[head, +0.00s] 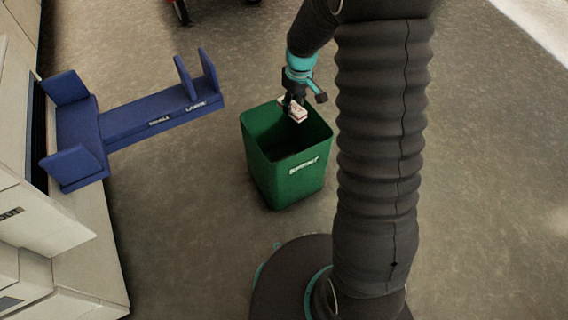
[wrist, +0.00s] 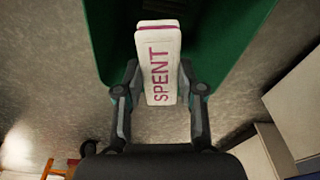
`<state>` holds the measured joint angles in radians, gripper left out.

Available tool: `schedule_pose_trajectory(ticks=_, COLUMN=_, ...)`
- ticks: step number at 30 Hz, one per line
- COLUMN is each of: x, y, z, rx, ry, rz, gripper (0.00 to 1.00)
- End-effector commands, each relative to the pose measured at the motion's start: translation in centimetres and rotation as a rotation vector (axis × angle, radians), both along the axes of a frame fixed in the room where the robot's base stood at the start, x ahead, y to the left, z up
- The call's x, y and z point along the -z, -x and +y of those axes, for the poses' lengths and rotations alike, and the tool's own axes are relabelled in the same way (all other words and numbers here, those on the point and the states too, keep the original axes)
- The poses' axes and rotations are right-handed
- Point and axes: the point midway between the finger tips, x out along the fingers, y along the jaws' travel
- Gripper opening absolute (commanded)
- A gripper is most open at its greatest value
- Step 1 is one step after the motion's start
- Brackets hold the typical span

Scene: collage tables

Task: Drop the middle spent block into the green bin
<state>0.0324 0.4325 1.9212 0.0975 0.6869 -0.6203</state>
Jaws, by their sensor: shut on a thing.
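A white block (wrist: 158,62) marked "SPENT" in magenta letters is held between the two fingers of my gripper (wrist: 160,100) in the wrist view. In the head view the block (head: 298,109) shows small at the end of my gripper (head: 293,102), at the back part of the green bin's opening. The green bin (head: 292,185) stands upright on the floor, with a white label on its front. In the wrist view a green bin wall (wrist: 108,45) shows behind the block. The bin's floor is dark, and I cannot tell what lies in it.
A blue rack (head: 150,118) with upright end plates and small labels stands at the left, apart from the bin. White cabinets (head: 40,215) line the left edge. A red object (head: 181,10) is cut off at the top. Bare floor surrounds the bin.

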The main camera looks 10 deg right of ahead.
Motion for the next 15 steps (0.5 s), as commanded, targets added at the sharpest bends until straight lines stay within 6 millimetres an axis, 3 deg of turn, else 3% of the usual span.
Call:
schedule_pose_trajectory(ticks=5, x=0.4, y=-0.1, z=0.1, rx=-0.019, ry=-0.001, rz=0.001, gripper=0.15)
schedule_pose_trajectory(ticks=15, x=3.9, y=-0.1, z=0.2, rx=-0.018, ry=-0.001, rz=0.002, gripper=0.15)
